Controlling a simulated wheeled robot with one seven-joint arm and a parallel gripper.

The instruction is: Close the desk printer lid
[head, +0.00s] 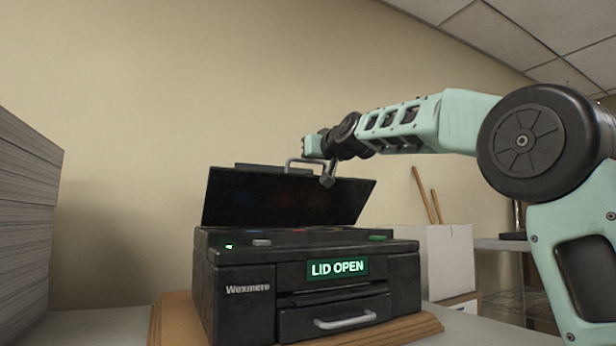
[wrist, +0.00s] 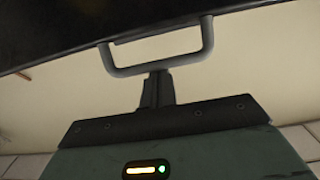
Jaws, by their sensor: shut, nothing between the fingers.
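The desk printer (head: 300,285) is black and sits with its lid (head: 285,198) raised and tilted up at the back. Its green display (head: 337,268) reads LID OPEN. A grey bar handle (head: 303,161) stands on the lid's upper edge; it also shows in the wrist view (wrist: 158,68), with the lid's dark edge (wrist: 80,35) above it. My gripper (head: 310,146) is at the lid's top edge, close to the handle. In the wrist view my gripper's fingers (wrist: 158,88) are together and empty, with the tips by the handle's bar. I cannot tell whether they touch it.
The printer stands on a wooden board (head: 172,318) on a light table. A tall grey stack (head: 25,215) stands at the left. A white box (head: 450,260) with wooden rods (head: 428,195) is behind at the right, beside a shelf (head: 500,245). A beige wall is behind.

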